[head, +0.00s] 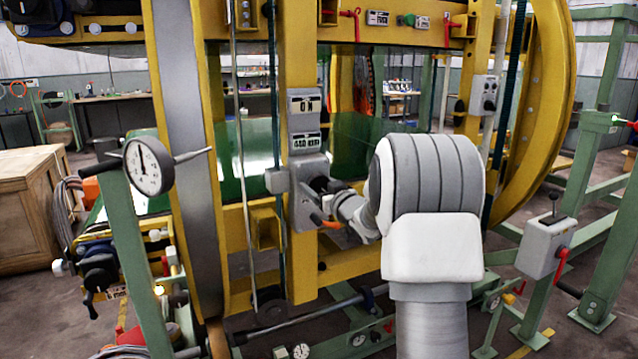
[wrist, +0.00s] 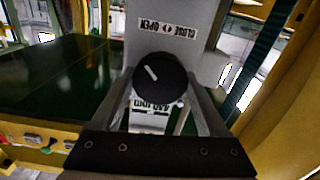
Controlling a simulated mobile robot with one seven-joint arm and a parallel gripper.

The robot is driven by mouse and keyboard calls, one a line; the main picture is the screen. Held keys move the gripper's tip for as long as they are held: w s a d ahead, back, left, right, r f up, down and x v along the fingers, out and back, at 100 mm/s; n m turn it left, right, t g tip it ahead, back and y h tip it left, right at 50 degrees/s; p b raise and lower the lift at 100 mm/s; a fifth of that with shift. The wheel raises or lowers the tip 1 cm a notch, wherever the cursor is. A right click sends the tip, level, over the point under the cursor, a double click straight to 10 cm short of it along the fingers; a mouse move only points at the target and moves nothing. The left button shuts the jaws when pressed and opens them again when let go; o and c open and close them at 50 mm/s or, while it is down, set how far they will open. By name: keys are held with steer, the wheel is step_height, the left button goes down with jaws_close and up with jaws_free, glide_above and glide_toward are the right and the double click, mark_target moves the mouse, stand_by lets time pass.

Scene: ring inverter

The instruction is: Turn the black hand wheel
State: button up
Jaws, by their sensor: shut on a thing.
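The black hand wheel (wrist: 160,72) is a round dark knob with a white line on its face, seen in the middle of the wrist view. My gripper (wrist: 162,92) reaches it from the front, with one finger on each side, and is shut on it. In the head view my gripper (head: 334,203) is at the grey control box (head: 303,170) on the yellow post, and my arm and fingers partly hide the wheel there. An upside-down label (wrist: 167,28) reading CLOSE and OPEN is on the box beyond the wheel.
A yellow ring frame (head: 550,100) surrounds the green bed (head: 258,150). A dial gauge (head: 147,165) on a green post stands at left. A grey lever box (head: 546,245) is at right. A wooden crate (head: 30,225) is far left.

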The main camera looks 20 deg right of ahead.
steer(key=m+p, duration=0.4)
steer(key=m, duration=0.1)
steer(key=shift+d+r, duration=0.1)
steer(key=shift+r, duration=0.05)
steer(key=m+p, duration=0.3)
steer(key=m, duration=0.2)
steer(key=shift+f, duration=0.2)
steer(key=shift+p, duration=0.3)
steer(key=o, duration=1.3)
steer(key=shift+c, duration=0.2)
steer(key=s+p, duration=0.1)
steer(key=s, duration=1.6)
steer(key=shift+s+d+p, duration=0.25)
steer(key=shift+p, duration=0.05)
